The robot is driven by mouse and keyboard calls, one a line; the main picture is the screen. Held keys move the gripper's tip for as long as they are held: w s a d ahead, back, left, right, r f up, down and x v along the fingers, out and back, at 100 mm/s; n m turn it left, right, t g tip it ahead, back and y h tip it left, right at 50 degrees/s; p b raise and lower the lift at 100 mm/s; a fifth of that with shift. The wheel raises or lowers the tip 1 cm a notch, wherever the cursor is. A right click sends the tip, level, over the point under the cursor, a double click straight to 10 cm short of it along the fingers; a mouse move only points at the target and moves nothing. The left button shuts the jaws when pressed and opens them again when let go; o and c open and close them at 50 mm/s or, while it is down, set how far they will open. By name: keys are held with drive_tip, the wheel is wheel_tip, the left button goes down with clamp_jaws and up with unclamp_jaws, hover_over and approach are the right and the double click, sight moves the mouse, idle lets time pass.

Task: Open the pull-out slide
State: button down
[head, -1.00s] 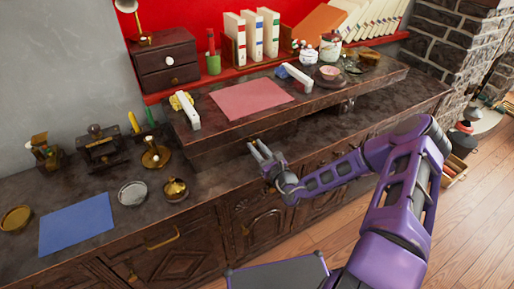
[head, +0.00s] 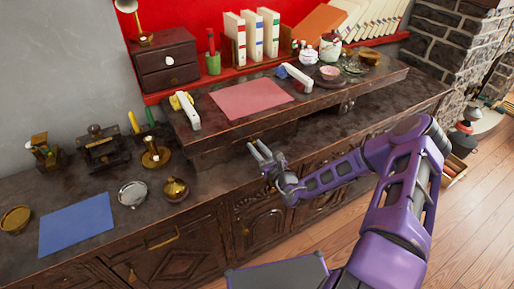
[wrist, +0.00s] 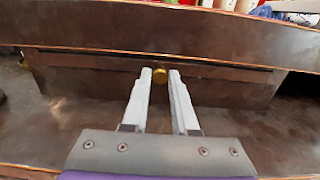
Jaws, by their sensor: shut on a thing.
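The pull-out slide (wrist: 95,68) shows in the wrist view as a long dark wooden front under the raised shelf. A small round brass knob (wrist: 160,75) is at its middle. My gripper (wrist: 161,76) has its two pale fingers on either side of the knob, shut on it. In the head view my gripper (head: 257,143) reaches in from the right, with its fingertips at the front below the shelf. The knob is too small there to make out clearly. I cannot tell from these views whether the slide stands out at all.
The raised shelf (head: 300,108) overhangs the front and carries a pink mat (head: 250,98), white-handled items and cups. Small brass items and a blue mat (head: 77,224) are on the lower counter at left. The counter (head: 362,122) right of my gripper is mostly clear.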

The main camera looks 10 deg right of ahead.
drive_tip(key=shift+s+d+r+p, duration=0.1)
drive_tip(key=shift+s+d+p, duration=0.05)
drive_tip(key=shift+s+p, duration=0.25)
drive_tip(key=p+v, duration=0.5)
drive_tip(key=v, duration=1.6)
drive_tip(key=shift+p, duration=0.3)
drive_tip(key=c, duration=0.7)
unclamp_jaws()
drive_tip(key=shift+s, duration=0.1)
drive_tip(key=b+v, duration=0.1)
drive_tip(key=v, duration=1.6)
drive_tip(key=shift+s, duration=0.2)
